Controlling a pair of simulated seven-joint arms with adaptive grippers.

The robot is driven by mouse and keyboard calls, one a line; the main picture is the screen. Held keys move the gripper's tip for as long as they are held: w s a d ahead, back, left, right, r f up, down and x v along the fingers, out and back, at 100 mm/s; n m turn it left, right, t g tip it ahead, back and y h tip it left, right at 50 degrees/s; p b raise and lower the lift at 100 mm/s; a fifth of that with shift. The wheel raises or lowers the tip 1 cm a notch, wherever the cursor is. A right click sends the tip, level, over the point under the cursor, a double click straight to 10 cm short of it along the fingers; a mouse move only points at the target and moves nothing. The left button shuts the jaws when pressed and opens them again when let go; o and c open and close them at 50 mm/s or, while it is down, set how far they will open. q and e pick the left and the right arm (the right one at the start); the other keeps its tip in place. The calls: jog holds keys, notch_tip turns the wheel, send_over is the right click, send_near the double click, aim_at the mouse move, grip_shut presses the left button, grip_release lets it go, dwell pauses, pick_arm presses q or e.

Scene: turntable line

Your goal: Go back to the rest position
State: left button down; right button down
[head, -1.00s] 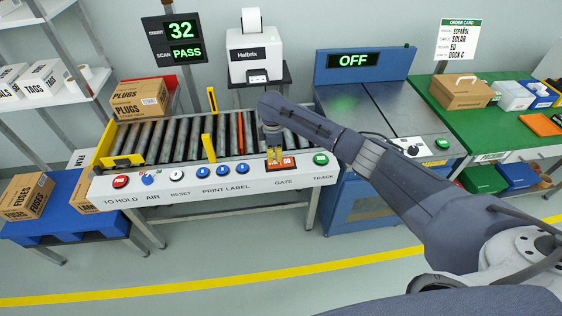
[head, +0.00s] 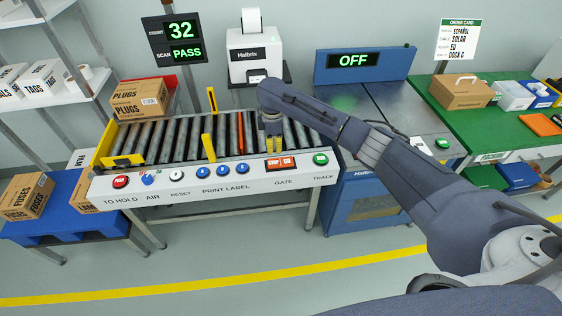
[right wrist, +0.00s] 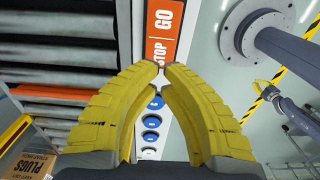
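My right gripper (head: 273,145) hangs just above the back edge of the front control panel (head: 205,178), behind the orange STOP/GO button (head: 281,163). In the right wrist view its yellow fingers (right wrist: 161,67) come together at the tips with nothing between them. The STOP/GO button also shows in the right wrist view (right wrist: 163,35), beyond the fingertips and apart from them. My left gripper is outside the head view. A small yellow-tipped gripper at the right of the right wrist view appears to be my left gripper (right wrist: 262,90); its finger state is too small to tell.
A label printer (head: 254,55) stands behind. The machine (head: 360,65) reading OFF and a green bench (head: 440,110) lie right. The front floor is clear.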

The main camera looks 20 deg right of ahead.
jog(key=shift+f, duration=0.1)
jog(key=s+a+f+m+t+y, duration=0.1)
jog(key=s+a+f+t, duration=0.1)
jog(key=s+a+f, duration=0.5)
jog(key=s+a+f+m+t+y, duration=0.15)
jog(key=s+f, duration=0.35)
jog(key=s, duration=0.5)
jog(key=s+d+r+m+t+h, duration=0.2)
jog(key=s+d+r+m+h, duration=0.15)
jog(key=s+d, duration=0.7)
jog(key=s+d+r+m+t+h, duration=0.2)
jog(key=s+d+r+m+h, duration=0.15)
jog(key=s+d, duration=0.75)
jog(key=s+a+f+g+y, duration=0.1)
jog(key=s+a+f, duration=0.1)
jog(key=f, duration=0.9)
jog(key=s+a+f+g+y, duration=0.1)
jog(key=a+f, duration=0.2)
jog(key=f, duration=0.8)
jog(key=s+a+f+g+y, duration=0.1)
jog(key=s+a+f, duration=0.1)
jog(key=f, duration=0.9)
jog(key=s+f+m+g+y, duration=0.1)
jog(key=s+f+m+g, duration=0.1)
jog(key=s+f, duration=1.6)
jog(key=s+g, duration=0.1)
jog(key=s, duration=0.1)
jog(key=shift+s+f+m, duration=0.3)
jog(key=shift+m, duration=0.05)
